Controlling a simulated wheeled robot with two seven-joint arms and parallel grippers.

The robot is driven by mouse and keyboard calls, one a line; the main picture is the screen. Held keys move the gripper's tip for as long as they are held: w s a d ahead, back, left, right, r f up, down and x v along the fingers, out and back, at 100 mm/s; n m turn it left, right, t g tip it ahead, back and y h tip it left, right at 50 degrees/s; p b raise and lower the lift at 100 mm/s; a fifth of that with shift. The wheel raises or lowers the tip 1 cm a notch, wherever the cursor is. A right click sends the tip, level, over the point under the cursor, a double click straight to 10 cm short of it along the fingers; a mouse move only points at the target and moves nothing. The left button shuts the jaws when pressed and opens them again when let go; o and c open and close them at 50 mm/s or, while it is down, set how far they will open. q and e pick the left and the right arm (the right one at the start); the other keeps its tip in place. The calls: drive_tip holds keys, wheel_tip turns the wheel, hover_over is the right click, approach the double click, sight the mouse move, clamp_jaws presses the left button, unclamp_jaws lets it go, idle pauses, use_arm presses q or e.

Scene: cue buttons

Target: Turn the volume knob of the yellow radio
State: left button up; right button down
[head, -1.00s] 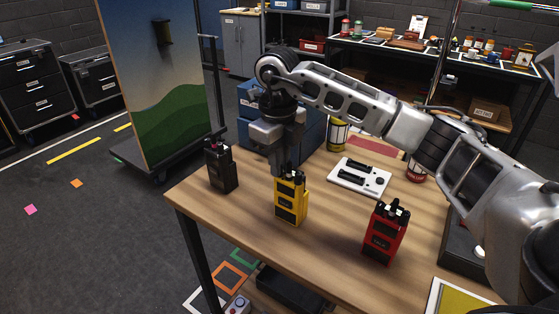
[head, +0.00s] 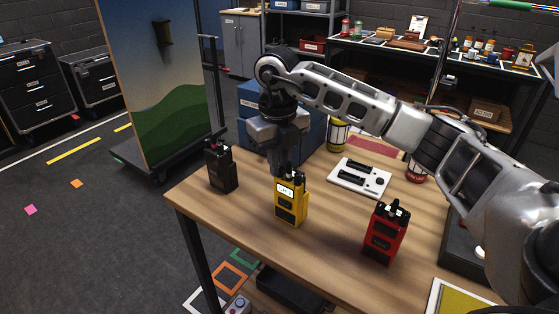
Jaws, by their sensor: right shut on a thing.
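The yellow radio (head: 291,207) stands upright on the wooden table, between a black radio and a red one. Its small screen is lit pale. My right gripper (head: 285,172) points down at the top of the yellow radio, with its arm coming in from the right. It is shut on the volume knob there; the fingertips and the knob are small and partly hidden. My left gripper is not in the head view.
The black radio (head: 221,170) stands to the left and the red radio (head: 384,235) to the right. A white charger-like panel (head: 359,178), a yellow can (head: 338,135) and blue boxes (head: 313,135) are behind. The table's front left is bare.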

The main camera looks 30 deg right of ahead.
drive_tip(key=c, duration=1.4)
unclamp_jaws()
drive_tip(key=shift+r, duration=0.15)
drive_tip(key=shift+r, duration=0.35)
wheel_tip(320, 180, up, 15)
drive_tip(key=shift+a+p, duration=0.2)
drive_tip(key=shift+p, duration=0.1)
